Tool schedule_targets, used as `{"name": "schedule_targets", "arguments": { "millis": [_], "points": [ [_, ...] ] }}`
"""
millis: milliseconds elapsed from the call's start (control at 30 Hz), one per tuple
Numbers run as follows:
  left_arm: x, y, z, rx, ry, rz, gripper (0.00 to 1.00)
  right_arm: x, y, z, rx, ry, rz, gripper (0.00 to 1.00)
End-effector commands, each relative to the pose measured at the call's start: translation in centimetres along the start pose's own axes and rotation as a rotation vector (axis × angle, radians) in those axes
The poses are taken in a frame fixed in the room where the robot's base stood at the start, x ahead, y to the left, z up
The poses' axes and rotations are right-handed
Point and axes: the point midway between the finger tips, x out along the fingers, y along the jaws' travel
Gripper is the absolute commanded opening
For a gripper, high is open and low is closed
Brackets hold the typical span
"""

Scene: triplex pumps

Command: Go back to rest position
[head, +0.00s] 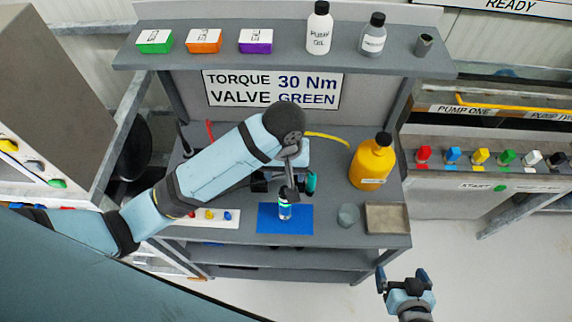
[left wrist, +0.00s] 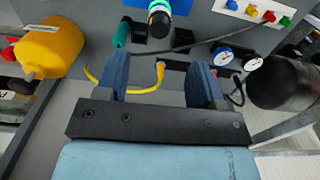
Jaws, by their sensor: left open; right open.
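My left arm reaches in over the grey workbench (head: 385,225) in the head view. In the head view this device (head: 285,211) is over the blue mat (head: 265,222). My right gripper (head: 402,278) is open and empty, in front of the bench's right corner, over the floor.
A yellow jug (head: 372,163), a grey cup (head: 348,214) and a tray (head: 387,205) stand on the bench's right side. A shelf (head: 290,56) with boxes and bottles is above. Gauges (left wrist: 222,56) and a yellow hose (left wrist: 158,76) lie near the left gripper.

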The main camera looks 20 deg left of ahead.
Motion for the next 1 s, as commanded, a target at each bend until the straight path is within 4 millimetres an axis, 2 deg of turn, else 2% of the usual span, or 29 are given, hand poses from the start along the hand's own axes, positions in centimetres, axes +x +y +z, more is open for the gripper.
{"name": "schedule_targets", "arguments": {
  "millis": [300,467,567,700,1000],
  "points": [
    [0.1,0.0,0.2,0.005,0.0,0.006,0.62,0.1,0.3,-0.2,-0.007,0.004,0.001,0.96],
    [0.8,-0.8,2.0,0.068,0.008,0.079,0.62,0.1,0.4,-0.1,-0.014,0.002,0.0,0.96],
    [1.4,-2.2,3.8,0.136,0.039,0.147,0.62,0.1,0.5,0.0,-0.017,0.001,-0.001,0.96],
    [1.9,-5.5,6.2,0.227,0.122,0.203,0.62,0.0,0.5,0.1,-0.019,-0.001,-0.001,0.96],
    [1.9,-13.0,9.6,0.361,0.265,0.138,0.62,-0.1,0.2,0.2,-0.012,-0.005,-0.002,0.96]
  ]
}}
